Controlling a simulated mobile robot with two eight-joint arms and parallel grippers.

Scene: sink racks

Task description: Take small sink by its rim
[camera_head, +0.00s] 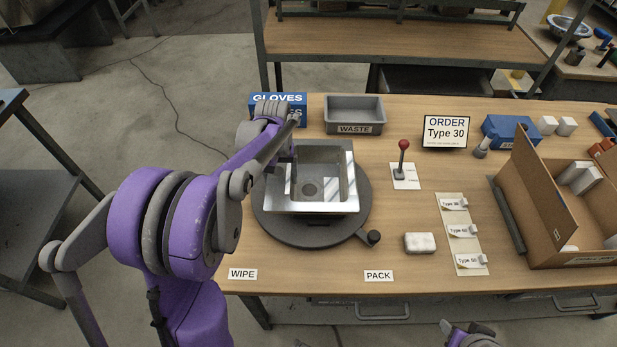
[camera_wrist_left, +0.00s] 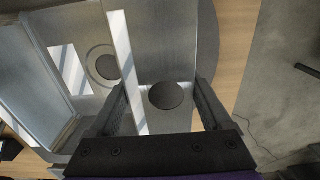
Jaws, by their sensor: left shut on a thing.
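The small sink (camera_head: 323,207) is a shiny metal basin with a round drain. It sits on a dark round turntable (camera_head: 362,205) at the left part of the bench. My left gripper (camera_head: 291,152) reaches down at the sink's back left rim and is shut on it. The arm hides part of this grip in the head view. In the left wrist view, the two fingers (camera_wrist_left: 160,98) stand on either side of the sink's edge, with the basin and drain (camera_wrist_left: 104,67) to the left.
A grey WASTE bin (camera_head: 354,111) and a blue GLOVES box (camera_head: 293,102) stand behind the sink. A red-knobbed lever (camera_head: 403,158), a white block (camera_head: 420,243), a label strip (camera_head: 462,234) and an open carton (camera_head: 540,190) lie to the right. The bench front near WIPE and PACK is clear.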

